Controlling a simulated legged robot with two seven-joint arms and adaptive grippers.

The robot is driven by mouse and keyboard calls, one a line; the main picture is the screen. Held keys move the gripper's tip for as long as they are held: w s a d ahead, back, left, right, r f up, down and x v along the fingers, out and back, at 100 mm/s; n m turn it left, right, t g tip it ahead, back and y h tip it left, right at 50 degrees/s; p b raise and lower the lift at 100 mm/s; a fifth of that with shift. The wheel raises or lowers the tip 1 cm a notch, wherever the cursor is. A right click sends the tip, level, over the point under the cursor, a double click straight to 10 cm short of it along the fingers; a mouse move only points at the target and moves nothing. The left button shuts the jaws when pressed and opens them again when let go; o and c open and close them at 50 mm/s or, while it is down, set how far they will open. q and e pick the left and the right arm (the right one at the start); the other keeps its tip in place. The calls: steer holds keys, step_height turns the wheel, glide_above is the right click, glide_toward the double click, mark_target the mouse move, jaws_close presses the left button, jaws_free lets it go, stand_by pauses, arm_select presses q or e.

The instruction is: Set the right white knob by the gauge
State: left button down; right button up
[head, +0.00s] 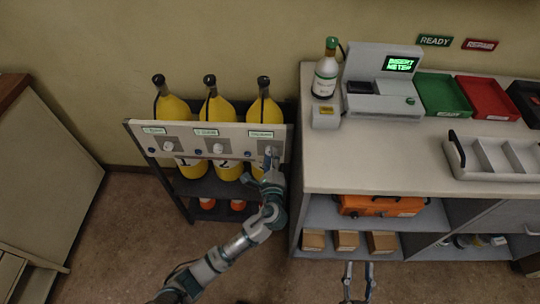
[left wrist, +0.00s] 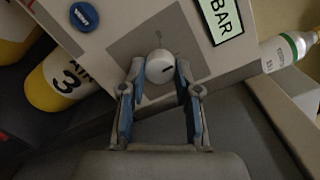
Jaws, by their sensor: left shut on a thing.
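The pale panel (head: 232,135) in front of the yellow cylinders carries a row of white knobs. The left knob (head: 168,146) and middle knob (head: 218,148) are uncovered. My left gripper (head: 271,157) is at the right knob, which it mostly hides in the head view. In the left wrist view the right white knob (left wrist: 159,68), with a dark mark on its face, sits between the fingertips, shut on it. The right gauge display (head: 261,134) is above; in the wrist view this display (left wrist: 221,16) reads "BAR", its number out of frame. My right gripper (head: 358,272) is open and empty at the bottom.
A blue button (left wrist: 84,17) is beside the knob. Yellow cylinders (head: 222,110) stand behind the panel. To the right, a counter (head: 375,175) holds a terminal (head: 382,85), a white-green bottle (head: 326,72), and green and red trays. The floor in front is clear.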

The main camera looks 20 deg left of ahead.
arm_select(q)
steer(key=shift+a+r, duration=0.15)
steer(key=shift+a, duration=0.05)
arm_select(e)
steer(key=shift+d, duration=0.25)
